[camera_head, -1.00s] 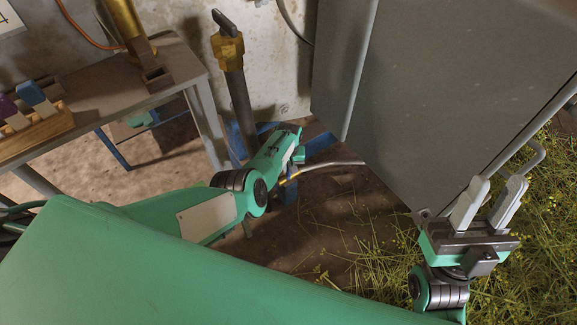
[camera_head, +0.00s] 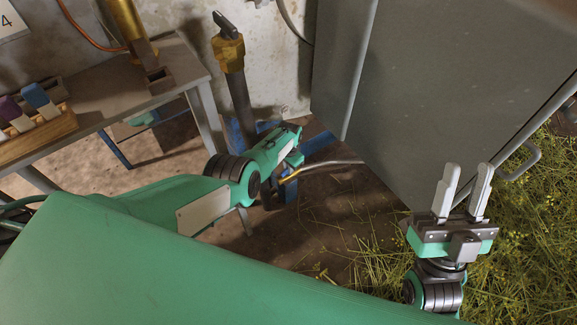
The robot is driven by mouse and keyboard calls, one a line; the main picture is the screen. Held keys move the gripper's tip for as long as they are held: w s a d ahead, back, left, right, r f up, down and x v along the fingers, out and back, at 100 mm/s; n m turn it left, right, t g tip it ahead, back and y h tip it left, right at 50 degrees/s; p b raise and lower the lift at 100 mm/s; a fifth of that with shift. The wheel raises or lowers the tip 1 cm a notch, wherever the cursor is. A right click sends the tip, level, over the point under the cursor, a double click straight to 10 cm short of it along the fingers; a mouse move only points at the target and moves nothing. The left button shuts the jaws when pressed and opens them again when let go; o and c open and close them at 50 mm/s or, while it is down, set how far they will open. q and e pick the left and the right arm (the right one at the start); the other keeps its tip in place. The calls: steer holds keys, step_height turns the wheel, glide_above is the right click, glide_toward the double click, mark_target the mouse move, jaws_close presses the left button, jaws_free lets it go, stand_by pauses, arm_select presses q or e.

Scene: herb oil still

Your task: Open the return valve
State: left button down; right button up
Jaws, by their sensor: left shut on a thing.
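My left gripper (camera_head: 288,143) is low at the centre, at the end of the arm from the left. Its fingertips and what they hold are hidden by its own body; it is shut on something. Just below it a small yellow part (camera_head: 291,174) shows by the end of a grey hose (camera_head: 335,164); I cannot tell whether this is the return valve. A brass fitting with a dark lever (camera_head: 228,48) tops an upright dark pipe behind my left gripper, apart from it. My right gripper (camera_head: 461,190) is open and empty at the right, fingers upward.
A large grey metal box (camera_head: 455,85) fills the upper right, with a pipe rail (camera_head: 522,150) along its edge. A grey bench (camera_head: 150,103) with a wooden rack (camera_head: 40,135) stands left. Blue frame parts (camera_head: 318,143) are behind my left gripper. Grass covers the lower right.

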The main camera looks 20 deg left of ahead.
arm_select(q)
steer(key=shift+m, duration=0.4)
steer(key=c, duration=1.5)
jaws_free()
steer(key=shift+o, duration=0.2)
